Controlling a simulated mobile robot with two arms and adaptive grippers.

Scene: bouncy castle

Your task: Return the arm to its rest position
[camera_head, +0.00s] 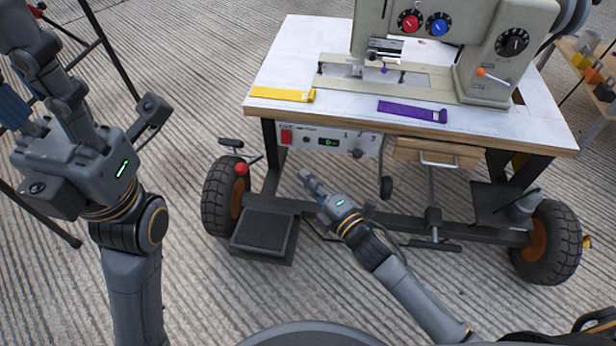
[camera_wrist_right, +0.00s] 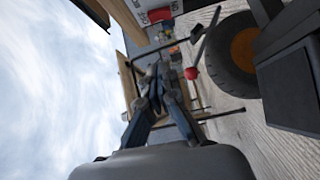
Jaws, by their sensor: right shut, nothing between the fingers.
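My right gripper (camera_head: 306,178) is in the middle of the head view, low in front of the sewing table. Its fingers are together and hold nothing. In the right wrist view its dark fingers (camera_wrist_right: 158,75) meet at the tips, with nothing between them. My left gripper (camera_head: 40,75) is large and close at the left of the head view, raised on its upright forearm. Its fingers reach past the top left edge, so its opening is unclear. No held object shows in it.
A wheeled table (camera_head: 300,47) carries a sewing machine (camera_head: 505,45), a yellow strip (camera_head: 282,94) and a purple strip (camera_head: 412,111). Its frame has black tyres (camera_head: 548,243) and a dark pedal box (camera_head: 265,233) close to the right gripper. Ribbed floor (camera_head: 215,290) lies open between my arms.

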